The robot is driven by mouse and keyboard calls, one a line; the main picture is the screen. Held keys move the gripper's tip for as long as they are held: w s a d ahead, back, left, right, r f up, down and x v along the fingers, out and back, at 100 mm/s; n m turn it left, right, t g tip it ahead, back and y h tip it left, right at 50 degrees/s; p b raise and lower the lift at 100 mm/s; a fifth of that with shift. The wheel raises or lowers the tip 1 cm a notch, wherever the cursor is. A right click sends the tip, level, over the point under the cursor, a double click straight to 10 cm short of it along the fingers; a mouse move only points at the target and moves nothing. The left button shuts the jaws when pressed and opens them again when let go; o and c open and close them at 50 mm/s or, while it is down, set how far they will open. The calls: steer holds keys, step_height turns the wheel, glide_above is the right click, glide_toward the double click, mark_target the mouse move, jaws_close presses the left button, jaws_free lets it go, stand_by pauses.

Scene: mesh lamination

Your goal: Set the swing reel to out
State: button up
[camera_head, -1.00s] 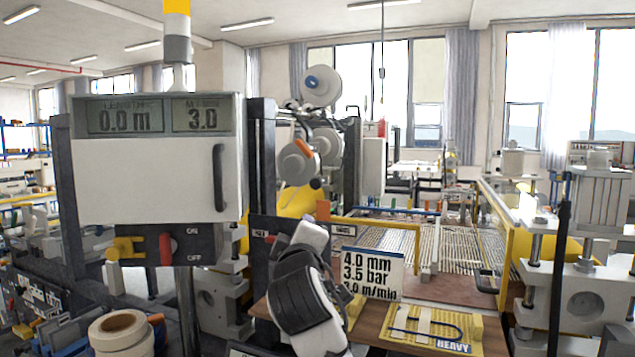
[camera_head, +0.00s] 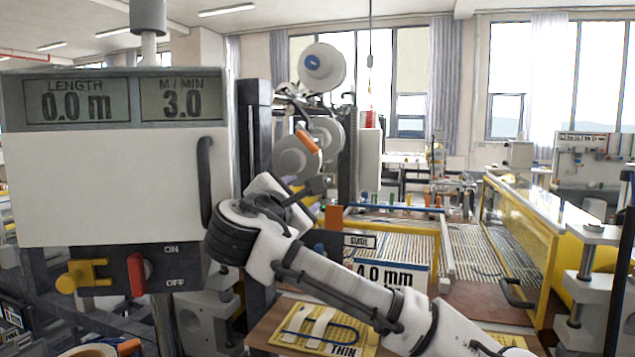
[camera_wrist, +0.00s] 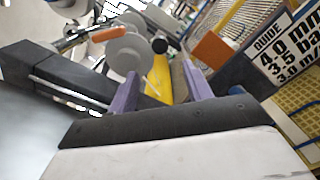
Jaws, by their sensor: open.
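The swing reel, grey discs with an orange handle (camera_head: 307,142), stands on the machine behind and above my gripper in the head view. Its lower disc (camera_head: 297,158) shows just above my gripper. In the wrist view the orange handle (camera_wrist: 108,34) and a grey disc (camera_wrist: 129,54) are ahead, upper left of the fingers. My gripper (camera_wrist: 162,88) has its two purple fingers apart with nothing held; a yellow part shows beyond them. In the head view the gripper (camera_head: 318,188) is largely hidden by my wrist and does not visibly touch the reel.
A white control box (camera_head: 110,185) with displays and a dark handle stands left of my arm. Below it are a red switch (camera_head: 137,272) and a yellow knob (camera_head: 82,275). A setting sign (camera_head: 385,275) and yellow card (camera_head: 318,330) sit near my forearm. A dark post (camera_head: 255,140) stands left of the reel.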

steer(key=p+x, duration=0.5)
steer(key=x, duration=0.8)
steer(key=shift+d, duration=0.15)
steer(key=shift+c, duration=0.4)
jaws_close()
